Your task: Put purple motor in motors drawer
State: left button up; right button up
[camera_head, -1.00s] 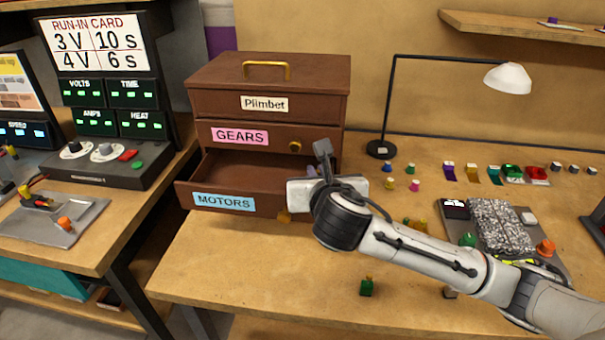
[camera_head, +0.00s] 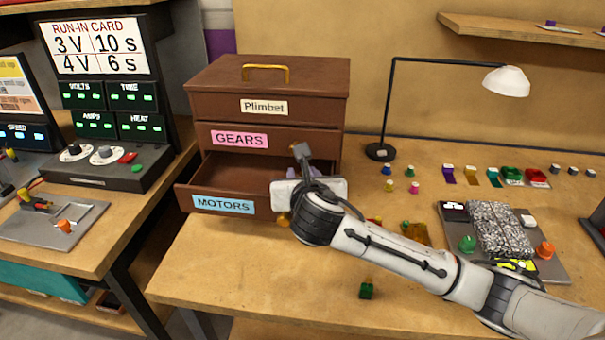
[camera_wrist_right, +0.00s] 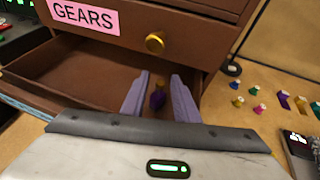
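The motors drawer (camera_head: 190,196) is pulled open at the bottom of the brown cabinet, with a blue MOTORS label on its front. My right gripper (camera_head: 290,180) is at the drawer's right end, its fingers mostly hidden in the head view. In the right wrist view the lavender fingers (camera_wrist_right: 160,90) stand apart. The purple motor (camera_wrist_right: 157,98), with a gold top, shows between them against the drawer's inside. A gap shows between it and the right finger. Whether it touches the drawer floor is unclear. My left gripper is not in view.
The closed GEARS drawer (camera_head: 270,138) is just above. A lamp (camera_head: 382,150) and several small coloured parts stand right of the cabinet. A green part (camera_head: 366,291) sits near the table's front edge. The drawer's left part looks empty.

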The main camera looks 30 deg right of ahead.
jog(key=shift+r, duration=0.1)
jog(key=shift+s+r, duration=0.1)
jog(key=shift+r, duration=0.05)
jog(key=v, duration=1.1)
jog(key=shift+s+a+p, duration=0.2)
jog(key=shift+s+p, duration=0.15)
jog(key=shift+p, duration=0.1)
jog(key=shift+r, duration=0.15)
jog(key=shift+c, duration=0.4)
